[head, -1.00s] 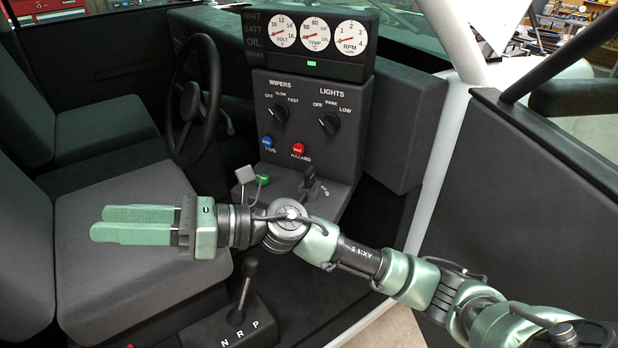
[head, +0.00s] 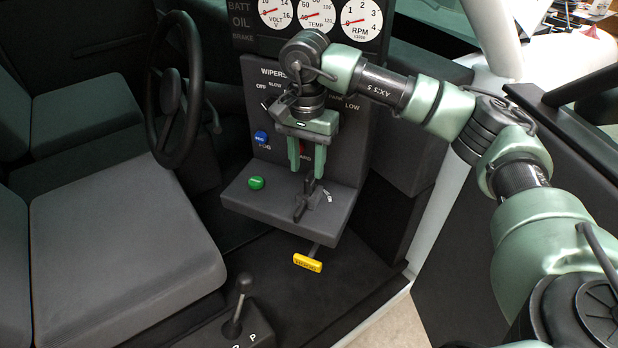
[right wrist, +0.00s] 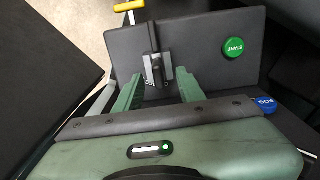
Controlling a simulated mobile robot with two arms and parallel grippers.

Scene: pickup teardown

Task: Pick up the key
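The key (head: 306,198) is dark and stands up from the grey ledge of the console, beside small white lettering. My right gripper (head: 313,162) points down at it from above, in front of the dash panel. Its two green fingers are spread apart. In the right wrist view the key (right wrist: 156,68) shows between the open fingers (right wrist: 157,82), with gaps on both sides. I cannot tell how far the fingertips are above the ledge. My left gripper is not in view.
A green START button (head: 256,183) is left of the key on the ledge (head: 278,208). A blue knob (head: 261,137) sits on the panel behind. A yellow handle (head: 307,263) juts out below. The gear lever (head: 240,300) and steering wheel (head: 172,90) stand nearby.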

